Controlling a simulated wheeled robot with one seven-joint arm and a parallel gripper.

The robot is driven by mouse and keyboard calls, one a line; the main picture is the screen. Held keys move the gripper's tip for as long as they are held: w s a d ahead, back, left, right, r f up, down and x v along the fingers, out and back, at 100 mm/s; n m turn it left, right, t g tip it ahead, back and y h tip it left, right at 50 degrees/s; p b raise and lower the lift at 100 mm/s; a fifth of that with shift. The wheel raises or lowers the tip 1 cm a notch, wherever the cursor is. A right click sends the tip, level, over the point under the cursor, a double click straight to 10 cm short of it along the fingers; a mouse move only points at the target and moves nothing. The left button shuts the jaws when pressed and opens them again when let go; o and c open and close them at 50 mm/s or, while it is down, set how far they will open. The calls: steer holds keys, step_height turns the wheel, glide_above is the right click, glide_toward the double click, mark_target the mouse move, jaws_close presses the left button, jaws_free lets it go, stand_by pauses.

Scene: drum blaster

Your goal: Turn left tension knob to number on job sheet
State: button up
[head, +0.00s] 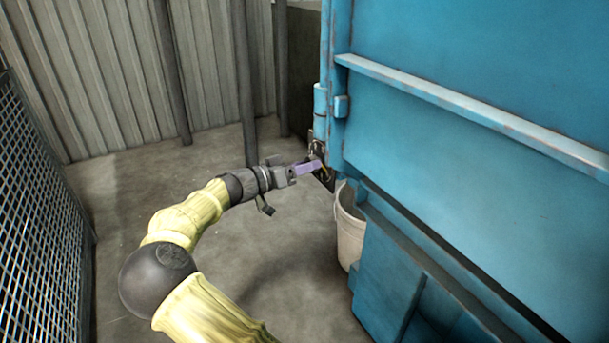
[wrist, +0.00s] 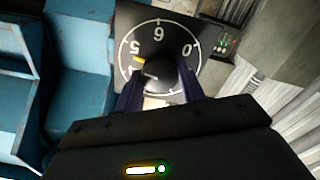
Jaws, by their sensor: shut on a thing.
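In the wrist view, the tension knob (wrist: 157,70) is a dark round knob in the middle of a black dial plate (wrist: 130,18) with white numerals and tick marks. The numerals look turned over; I make out a 5, a 0 and one that reads as 6 or an inverted 9. A yellow mark lies at the knob's left, near the 5. My gripper (wrist: 160,84) has its dark purple fingers on both sides of the knob, shut on it. In the head view, my gripper (head: 314,164) reaches the blue machine's left edge. The knob is hidden there. I see no job sheet.
The blue machine (head: 450,130) fills the right side, with a pale bin (head: 349,228) below its edge. A small panel with green lights (wrist: 226,42) is beside the dial. A mesh fence (head: 40,210) stands at left. The concrete floor between is clear.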

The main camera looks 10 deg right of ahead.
steer(key=shift+f+m+b, duration=0.15)
steer(key=shift+m+b, duration=0.9)
steer(key=shift+m, duration=0.35)
steer(key=o, duration=1)
steer(key=shift+c, duration=0.2)
steer(key=shift+a, duration=0.15)
steer(key=p+v, duration=0.5)
steer(key=v, duration=1.2)
steer(key=shift+p, duration=0.4)
